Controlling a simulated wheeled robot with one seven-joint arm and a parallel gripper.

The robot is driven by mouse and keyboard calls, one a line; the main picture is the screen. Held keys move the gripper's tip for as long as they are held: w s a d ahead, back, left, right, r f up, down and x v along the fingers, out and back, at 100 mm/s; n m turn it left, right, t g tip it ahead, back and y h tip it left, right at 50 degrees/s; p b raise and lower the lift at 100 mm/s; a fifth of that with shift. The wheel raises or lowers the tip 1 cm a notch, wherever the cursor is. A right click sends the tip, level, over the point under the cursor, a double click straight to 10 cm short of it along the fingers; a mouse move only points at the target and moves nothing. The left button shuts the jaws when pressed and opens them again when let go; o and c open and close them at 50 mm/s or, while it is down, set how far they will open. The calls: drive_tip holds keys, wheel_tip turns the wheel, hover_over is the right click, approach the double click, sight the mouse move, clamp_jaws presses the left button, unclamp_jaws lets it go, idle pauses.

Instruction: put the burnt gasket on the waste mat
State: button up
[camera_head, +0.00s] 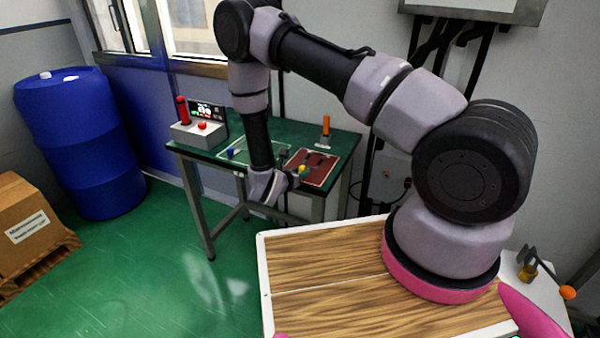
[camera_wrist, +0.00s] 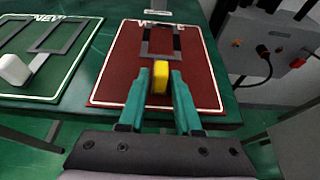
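The red waste mat (camera_wrist: 112,85) lies on the bench on the right in the wrist view. The dark burnt gasket, a rectangular frame (camera_wrist: 145,43) with a yellow grip (camera_wrist: 160,77), is over this mat. My gripper (camera_wrist: 160,82) has its teal fingers on both sides of the yellow grip and looks shut on it. I cannot tell whether the frame touches the mat. In the head view my gripper (camera_head: 292,178) is at the bench's front edge, by the red mat (camera_head: 325,179).
A green mat marked NEW (camera_wrist: 77,62) lies to the left with a grey gasket frame (camera_wrist: 65,40) on it. A control box (camera_head: 198,133) stands at the bench's left and an orange-handled tool (camera_head: 326,128) at the back. A blue barrel (camera_head: 75,140) stands at far left.

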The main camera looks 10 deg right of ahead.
drive_tip(key=shift+o, duration=0.2)
drive_tip(key=shift+r, duration=0.1)
drive_tip(key=shift+r, duration=0.15)
drive_tip(key=v, duration=1.2)
drive_tip(key=s+d+r+m+g, duration=0.1)
drive_tip(key=d+r+m+g, duration=0.2)
drive_tip(key=d+r+m, duration=0.4)
drive_tip(key=s+d+r+m+g, duration=0.1)
drive_tip(key=d+r+m+g, duration=0.25)
drive_tip(key=r, duration=0.55)
drive_tip(key=s+d+r+m+g, duration=0.2)
drive_tip(key=d+r+m+g, duration=0.15)
drive_tip(key=r+m, duration=0.35)
drive_tip(key=s+r+m+t+y, duration=0.2)
drive_tip(key=s+r+m+y, duration=0.1)
drive_tip(key=r, duration=0.4)
drive_tip(key=s+d+r+m+t+y, duration=0.1)
drive_tip(key=s+r+m+t+y, duration=0.1)
drive_tip(key=s+r+m, duration=0.4)
drive_tip(key=s+r+m+t+y, duration=0.2)
drive_tip(key=s+r+m+y, duration=0.2)
drive_tip(key=r, duration=0.5)
drive_tip(key=shift+s+d+m+y, duration=0.3)
drive_tip(key=shift+m+y, duration=0.2)
drive_tip(key=shift+m, duration=0.75)
drive_tip(key=shift+a+r, duration=0.1)
drive_tip(key=shift+a, duration=0.05)
